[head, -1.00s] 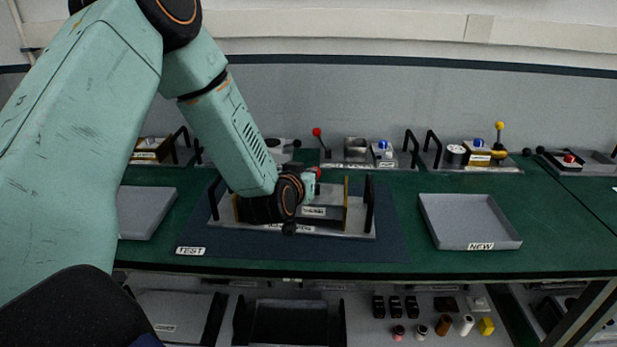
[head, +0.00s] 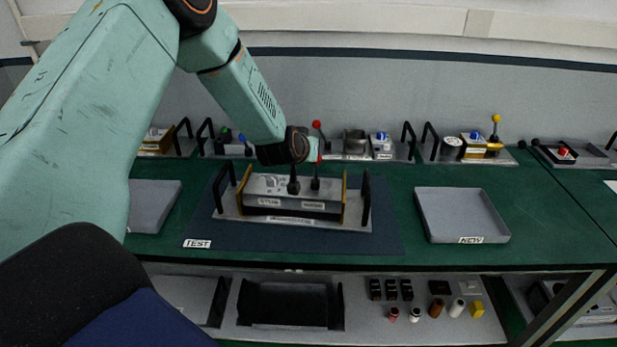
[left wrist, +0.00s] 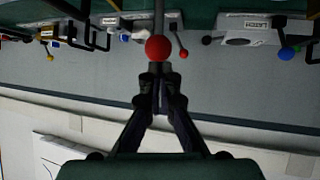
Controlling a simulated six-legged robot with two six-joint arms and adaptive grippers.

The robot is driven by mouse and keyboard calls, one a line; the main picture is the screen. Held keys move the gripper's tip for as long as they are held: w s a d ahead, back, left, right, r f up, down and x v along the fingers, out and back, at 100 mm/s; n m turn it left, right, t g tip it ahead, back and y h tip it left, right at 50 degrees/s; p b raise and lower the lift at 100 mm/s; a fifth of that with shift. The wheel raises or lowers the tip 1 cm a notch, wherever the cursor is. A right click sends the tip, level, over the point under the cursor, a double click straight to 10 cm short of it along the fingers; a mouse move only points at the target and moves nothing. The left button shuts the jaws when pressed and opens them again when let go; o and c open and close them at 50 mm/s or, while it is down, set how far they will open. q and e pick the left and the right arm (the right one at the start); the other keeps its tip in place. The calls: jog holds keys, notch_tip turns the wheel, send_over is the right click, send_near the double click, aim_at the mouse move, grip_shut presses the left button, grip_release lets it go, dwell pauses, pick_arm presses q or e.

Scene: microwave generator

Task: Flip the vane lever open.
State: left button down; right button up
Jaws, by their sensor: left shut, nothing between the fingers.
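The device (head: 293,205) stands on the dark mat, with labels on its front too small to read. A lever (head: 316,176) with a dark shaft and red top rises near upright from its right part; I take it for the vane lever. Its red ball (left wrist: 158,48) shows large in the left wrist view, just beyond my fingertips; touching or apart, I cannot tell. My left gripper (head: 313,152), also in the left wrist view (left wrist: 160,82), is shut and empty behind the lever's top. A black knob (head: 293,183) stands left of the lever. My right gripper is not in view.
Black handles (head: 366,200) flank the device. Behind it stand several trays with parts, including another red-ball lever (head: 317,124). A grey NEW tray (head: 462,215) lies empty at right. Green bench (head: 390,185) is clear between. Small parts lie on the lower shelf.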

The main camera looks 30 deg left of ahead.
pick_arm(q)
jog(key=shift+w+a+f, duration=0.1)
jog(key=shift+w+a, duration=0.1)
jog(key=shift+w, duration=0.15)
jog(key=shift+r+p, duration=0.8)
jog(key=shift+r, duration=0.05)
jog(key=shift+s+r, duration=0.1)
jog(key=shift+r, duration=0.05)
